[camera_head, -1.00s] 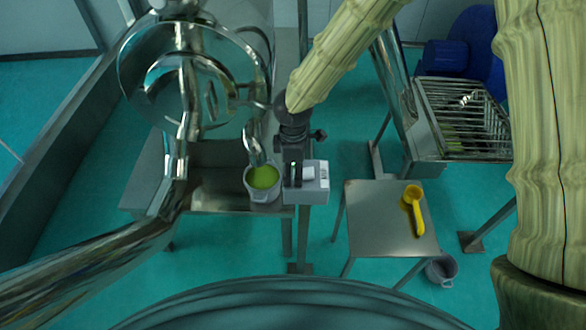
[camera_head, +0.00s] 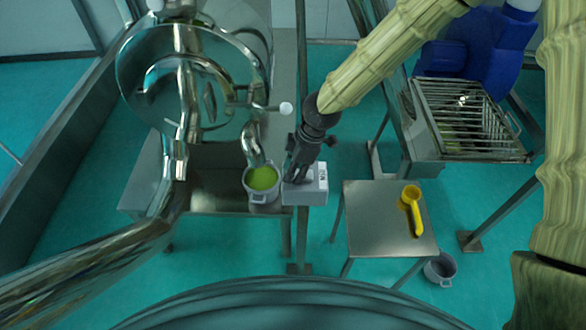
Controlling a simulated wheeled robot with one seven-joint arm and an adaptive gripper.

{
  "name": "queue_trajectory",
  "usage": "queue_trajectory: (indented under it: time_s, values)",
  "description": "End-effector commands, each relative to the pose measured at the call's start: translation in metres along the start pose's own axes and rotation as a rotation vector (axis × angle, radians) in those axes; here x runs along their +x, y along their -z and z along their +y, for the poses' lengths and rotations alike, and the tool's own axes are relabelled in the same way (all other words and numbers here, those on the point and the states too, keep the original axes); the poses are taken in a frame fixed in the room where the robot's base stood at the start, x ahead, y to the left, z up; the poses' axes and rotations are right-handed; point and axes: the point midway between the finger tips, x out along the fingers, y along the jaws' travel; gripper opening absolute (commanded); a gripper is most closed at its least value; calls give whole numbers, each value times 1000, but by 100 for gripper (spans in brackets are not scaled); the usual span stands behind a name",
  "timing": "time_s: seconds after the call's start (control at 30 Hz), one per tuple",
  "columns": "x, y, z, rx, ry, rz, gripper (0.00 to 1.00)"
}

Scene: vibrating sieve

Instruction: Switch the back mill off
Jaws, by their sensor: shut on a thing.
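A small grey control box (camera_head: 305,192) with a white label on its right side sits at the right end of the metal bench. My gripper (camera_head: 291,178) is black and comes down from above, tilted, with its fingertips at the left part of the box top. It is shut on the box's switch, which the fingers mostly hide. The shiny metal mill (camera_head: 190,85) stands left of the gripper. I cannot tell from its looks whether it is on or off.
A grey pot (camera_head: 262,195) with green contents stands under the mill's spout, close left of my gripper. A small metal table (camera_head: 375,225) holds a yellow scoop (camera_head: 414,210). A grey bucket (camera_head: 440,268) is on the floor. A slatted metal tray (camera_head: 470,120) stands at the right.

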Motion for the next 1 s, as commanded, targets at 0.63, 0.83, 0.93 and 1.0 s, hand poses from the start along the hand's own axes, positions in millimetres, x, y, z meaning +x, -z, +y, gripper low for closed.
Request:
queue_trajectory:
  time_s: [0.63, 0.83, 0.93, 1.0]
  values:
    - [-5, -3, 1, 0, -4, 125, 8]
    - [-5, -3, 1, 1, -5, 125, 45]
    - [-5, -3, 1, 1, -4, 124, 54]
    - [-4, -3, 1, 1, -4, 124, 54]
